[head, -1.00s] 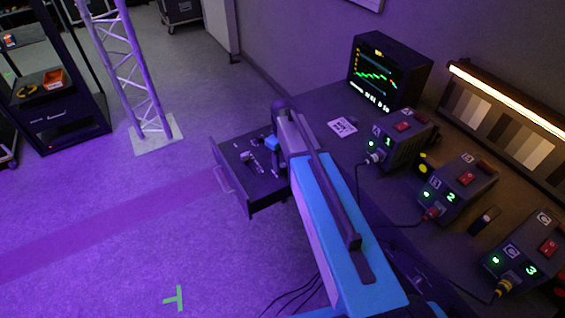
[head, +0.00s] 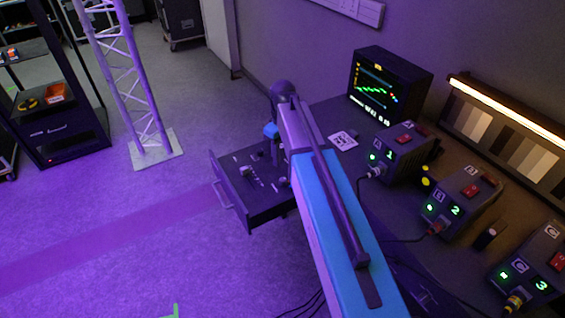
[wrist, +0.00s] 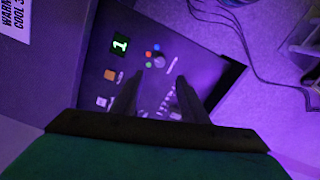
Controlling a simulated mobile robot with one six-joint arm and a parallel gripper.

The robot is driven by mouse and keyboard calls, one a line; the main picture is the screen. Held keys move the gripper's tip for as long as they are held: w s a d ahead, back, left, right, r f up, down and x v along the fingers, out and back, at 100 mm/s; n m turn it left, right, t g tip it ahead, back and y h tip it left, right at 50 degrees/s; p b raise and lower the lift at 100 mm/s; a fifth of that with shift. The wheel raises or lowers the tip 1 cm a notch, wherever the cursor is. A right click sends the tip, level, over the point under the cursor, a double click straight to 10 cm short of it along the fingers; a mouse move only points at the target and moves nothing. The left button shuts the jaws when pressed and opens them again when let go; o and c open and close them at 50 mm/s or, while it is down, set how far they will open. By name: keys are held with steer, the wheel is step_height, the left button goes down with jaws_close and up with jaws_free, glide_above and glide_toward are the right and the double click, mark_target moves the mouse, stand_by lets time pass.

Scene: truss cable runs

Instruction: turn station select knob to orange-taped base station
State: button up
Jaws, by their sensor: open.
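The drawer panel (head: 232,197) sticks out from the desk and carries small controls. In the wrist view its dark face (wrist: 205,62) shows a green "1" display (wrist: 120,44) and a small pale knob (wrist: 159,60) with red, blue and green dots near it. The knob's pointing direction is too small to tell. My gripper (wrist: 158,78) is open, its two fingers over the panel below the knob in the picture, apparently empty. Base stations A (head: 408,152), B (head: 468,202) and C (head: 538,262) show 1, 2 and 3. C has a yellow-orange band at its cable plug (head: 516,303).
A lit monitor (head: 388,82) stands on the desk behind the stations. A truss (head: 122,75) and a rack (head: 60,130) stand at left. Cables run along the desk front and floor.

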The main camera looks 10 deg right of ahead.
steer(key=shift+r, duration=1.25)
steer(key=shift+s+f, duration=0.1)
